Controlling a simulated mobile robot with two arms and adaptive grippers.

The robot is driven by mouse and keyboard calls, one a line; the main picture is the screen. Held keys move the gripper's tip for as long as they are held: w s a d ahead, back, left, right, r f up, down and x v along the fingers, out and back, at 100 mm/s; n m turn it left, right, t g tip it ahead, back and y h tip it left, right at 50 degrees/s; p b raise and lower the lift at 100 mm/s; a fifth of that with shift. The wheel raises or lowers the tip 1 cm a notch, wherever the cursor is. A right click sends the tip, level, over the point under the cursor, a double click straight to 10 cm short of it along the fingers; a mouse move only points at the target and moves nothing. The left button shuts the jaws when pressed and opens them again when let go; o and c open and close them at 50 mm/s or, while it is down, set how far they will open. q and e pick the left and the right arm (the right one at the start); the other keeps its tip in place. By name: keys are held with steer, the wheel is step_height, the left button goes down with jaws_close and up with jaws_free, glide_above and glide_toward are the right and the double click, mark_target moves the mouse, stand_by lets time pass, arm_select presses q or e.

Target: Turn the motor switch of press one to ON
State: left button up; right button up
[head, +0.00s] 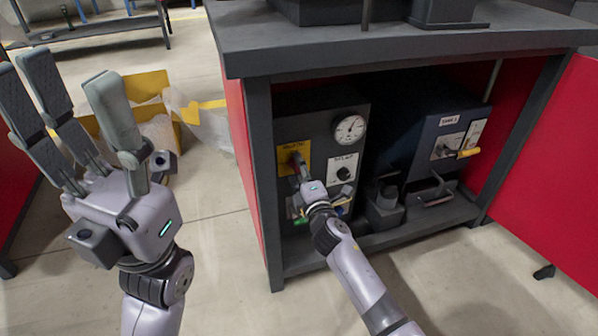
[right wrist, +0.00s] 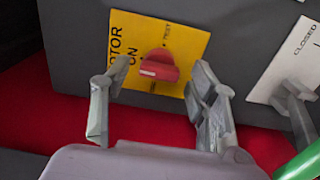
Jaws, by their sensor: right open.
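The red motor switch (right wrist: 159,66) sits on a yellow plate (right wrist: 190,35) in the right wrist view. The plate reads MOTOR, with ON at the knob's left and TEST above right. My right gripper (right wrist: 158,82) is open, its fingers on either side of the knob, with no clear contact. In the head view, the yellow plate (head: 289,150) is on a dark grey panel inside the cabinet, and my right gripper (head: 299,166) hides most of the switch. My left gripper (head: 75,100) is open and empty, raised at the left.
A pressure gauge (head: 350,129) and a white-labelled knob (head: 344,174) are right of the switch. A second unit (head: 425,150) with a yellow-handled lever stands farther right. The cabinet frame (head: 262,170) edges the opening at left; a red door (head: 550,180) stands open at right.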

steer(key=v, duration=1.2)
stand_by(0.5)
